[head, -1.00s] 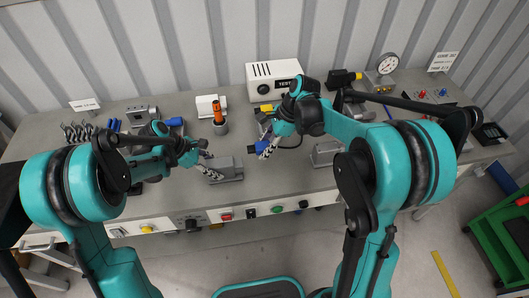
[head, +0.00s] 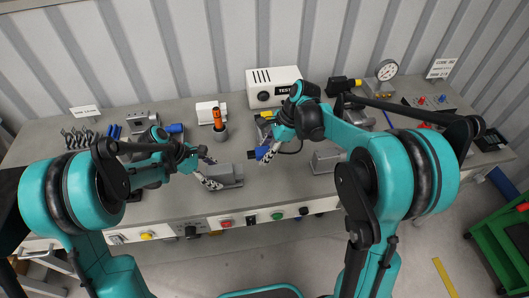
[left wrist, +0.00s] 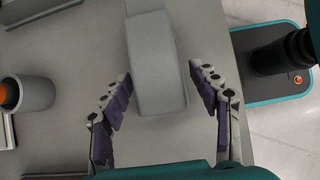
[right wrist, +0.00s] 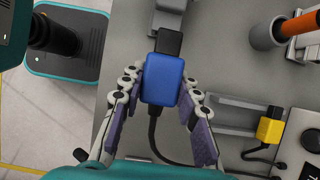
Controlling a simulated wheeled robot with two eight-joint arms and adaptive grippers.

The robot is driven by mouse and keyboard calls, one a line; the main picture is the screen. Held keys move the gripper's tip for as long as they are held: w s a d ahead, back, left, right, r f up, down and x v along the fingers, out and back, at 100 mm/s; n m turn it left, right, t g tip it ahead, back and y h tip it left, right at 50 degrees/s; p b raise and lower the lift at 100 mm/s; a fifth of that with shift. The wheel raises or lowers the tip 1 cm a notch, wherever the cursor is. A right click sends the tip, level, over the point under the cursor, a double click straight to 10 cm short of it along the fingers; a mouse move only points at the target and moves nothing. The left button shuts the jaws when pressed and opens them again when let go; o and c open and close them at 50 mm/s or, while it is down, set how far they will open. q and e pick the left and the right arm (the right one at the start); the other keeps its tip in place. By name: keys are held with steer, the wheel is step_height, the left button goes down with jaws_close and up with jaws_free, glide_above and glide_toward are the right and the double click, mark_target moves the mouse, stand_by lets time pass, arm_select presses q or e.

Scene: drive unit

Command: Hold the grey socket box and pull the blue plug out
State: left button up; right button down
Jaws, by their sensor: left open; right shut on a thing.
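The grey socket box (head: 226,176) stands on the bench. My left gripper (head: 212,171) is open at its left end. In the left wrist view the box (left wrist: 155,65) lies between the spread fingers (left wrist: 166,77), with a gap on each side. My right gripper (head: 265,153) is shut on the blue plug (right wrist: 161,80), right of the box. The plug's black front (right wrist: 168,41) points towards the box, and a dark cable trails behind it. In the head view a small gap shows between the black front and the box; the right wrist view leaves this unclear.
An orange-handled tool stands in a grey cup (head: 219,131) behind the box. Another grey block (head: 327,160) stands to the right. A white TEST box (head: 273,86) is at the back. Buttons line the bench's front edge. Bare bench lies in front of the grippers.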

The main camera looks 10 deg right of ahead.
arm_select(q)
steer(key=v, duration=1.1)
steer(key=shift+a+r, duration=0.25)
steer(key=shift+r, duration=0.05)
steer(key=shift+s, duration=0.1)
